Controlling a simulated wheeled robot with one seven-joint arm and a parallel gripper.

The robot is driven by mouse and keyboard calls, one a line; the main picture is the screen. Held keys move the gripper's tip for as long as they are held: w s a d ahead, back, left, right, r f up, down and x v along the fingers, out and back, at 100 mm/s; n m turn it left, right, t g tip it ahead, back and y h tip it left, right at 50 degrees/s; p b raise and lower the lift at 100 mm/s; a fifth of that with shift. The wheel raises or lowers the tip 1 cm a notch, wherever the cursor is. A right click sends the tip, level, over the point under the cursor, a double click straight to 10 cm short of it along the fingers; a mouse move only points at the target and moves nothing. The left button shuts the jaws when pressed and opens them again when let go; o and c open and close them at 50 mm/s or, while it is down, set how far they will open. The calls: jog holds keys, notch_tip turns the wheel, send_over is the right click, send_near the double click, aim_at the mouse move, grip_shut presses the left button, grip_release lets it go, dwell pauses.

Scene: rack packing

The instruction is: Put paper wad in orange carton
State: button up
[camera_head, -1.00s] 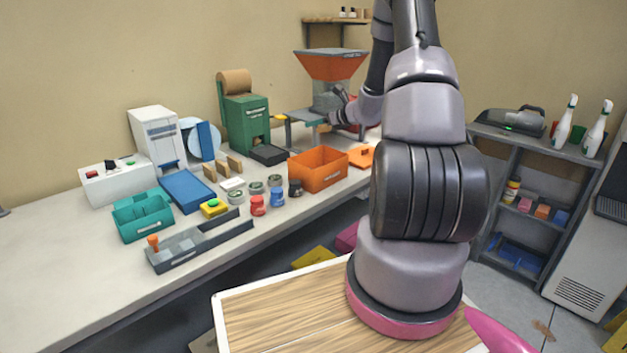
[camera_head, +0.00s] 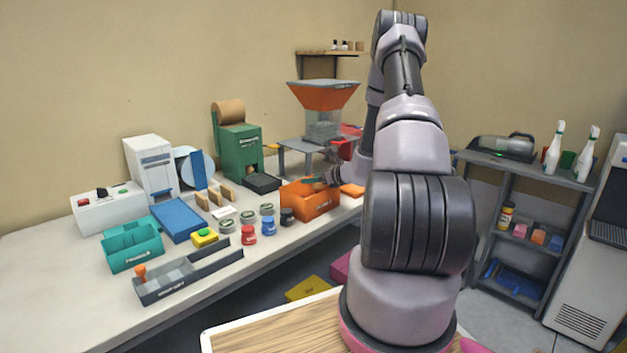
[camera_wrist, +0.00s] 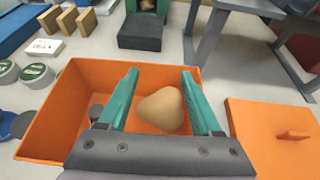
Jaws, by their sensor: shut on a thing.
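The orange carton (camera_head: 309,204) stands open on the white bench near its front edge; the wrist view shows its left wall (camera_wrist: 60,110) and floor. My gripper (camera_wrist: 160,76) has teal fingers and is shut on the tan paper wad (camera_wrist: 164,110). The gripper and wad are over the carton's mouth, within its outline in the wrist view. In the head view my gripper (camera_head: 317,182) is small at the carton's top, so the wad's height above the floor is hard to tell. A dark rounded thing shows by the left finger.
An orange lid-like panel (camera_wrist: 275,130) with a tab lies right of the carton. Small jars (camera_head: 268,225) stand to its left. The grey stand under the orange hopper (camera_head: 322,95) and the green machine (camera_head: 240,150) are behind it.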

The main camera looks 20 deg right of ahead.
jog(key=shift+f, duration=0.1)
jog(key=shift+f, duration=0.4)
jog(key=shift+f, duration=0.1)
jog(key=o, duration=1.3)
